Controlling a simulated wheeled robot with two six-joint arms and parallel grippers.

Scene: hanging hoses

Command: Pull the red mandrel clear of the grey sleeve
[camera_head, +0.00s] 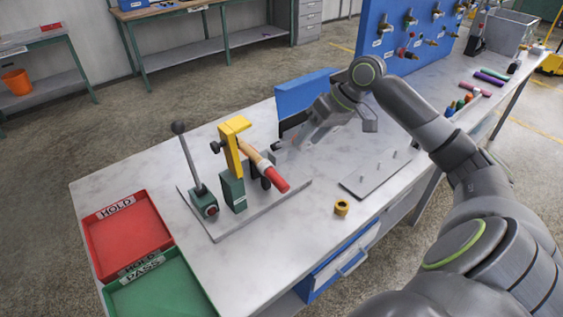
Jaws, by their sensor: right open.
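The red mandrel (275,180) is a red cylinder slanting down to the right on a bench fixture. Its upper end meets a pale band (263,165), which joins a tan tapered piece (248,151) under a yellow clamp (234,135). I cannot make out a clearly grey sleeve; the pale band is the nearest to one. Dark supports stand under this row. My right gripper (288,145) is open, behind and to the right of the mandrel, and appears apart from it. My left gripper is not in view.
The fixture plate (220,226) carries a black-knobbed lever (188,152). A red HOLD tray (128,238) and green PASS tray (160,287) lie at left. A brass ring (341,207) and pegged plate (372,178) lie at right. A blue panel (305,93) stands behind my gripper.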

